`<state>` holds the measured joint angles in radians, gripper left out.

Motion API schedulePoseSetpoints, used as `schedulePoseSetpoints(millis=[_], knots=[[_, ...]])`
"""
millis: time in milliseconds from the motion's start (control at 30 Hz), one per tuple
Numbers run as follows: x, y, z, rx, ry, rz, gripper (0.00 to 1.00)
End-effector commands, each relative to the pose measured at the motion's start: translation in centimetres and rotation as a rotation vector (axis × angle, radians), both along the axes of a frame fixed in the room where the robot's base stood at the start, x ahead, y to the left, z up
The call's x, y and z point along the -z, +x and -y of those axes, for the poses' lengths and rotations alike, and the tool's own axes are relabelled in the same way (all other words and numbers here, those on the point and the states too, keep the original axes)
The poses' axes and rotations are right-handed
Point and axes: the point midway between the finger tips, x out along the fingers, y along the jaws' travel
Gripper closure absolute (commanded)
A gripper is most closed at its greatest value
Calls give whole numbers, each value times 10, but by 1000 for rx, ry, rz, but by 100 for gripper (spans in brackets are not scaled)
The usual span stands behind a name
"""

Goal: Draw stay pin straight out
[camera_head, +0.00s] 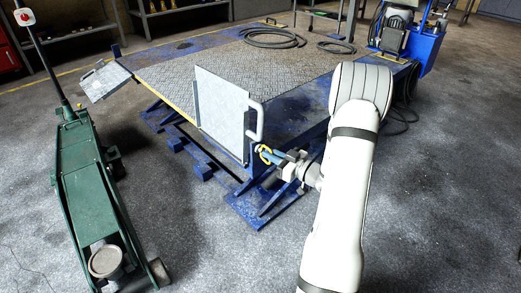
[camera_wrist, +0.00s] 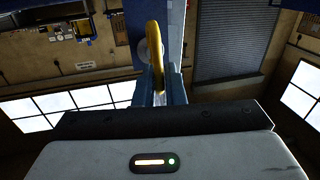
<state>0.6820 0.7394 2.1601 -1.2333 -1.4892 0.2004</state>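The stay pin shows as a yellow ring handle (camera_head: 265,150) at the blue upright of the lift platform, below the raised grey plate. In the wrist view the yellow ring (camera_wrist: 156,45) stands nearly edge-on in front of a round grey disc on the blue upright. My gripper (camera_head: 271,156) has its blue fingers at the ring. In the wrist view the fingers (camera_wrist: 160,88) stand close together on both sides of the ring's near part and appear shut on it. The pin's shank is hidden, so how deep it sits cannot be told.
The raised grey plate (camera_head: 221,112) with its side handle (camera_head: 255,121) stands just above the ring. A green trolley jack (camera_head: 88,198) is on the left. Hoses (camera_head: 272,37) lie on the platform (camera_head: 200,62). A blue power unit (camera_head: 424,47) stands back right.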

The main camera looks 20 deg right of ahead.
Motion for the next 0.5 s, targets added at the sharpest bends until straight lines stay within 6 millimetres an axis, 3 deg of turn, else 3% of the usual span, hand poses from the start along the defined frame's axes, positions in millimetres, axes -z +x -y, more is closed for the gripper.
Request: schedulePoseSetpoints(millis=[100, 500], knots=[[0, 0, 0, 0, 0, 0, 100], [0, -4, 2, 1, 1, 1, 100]])
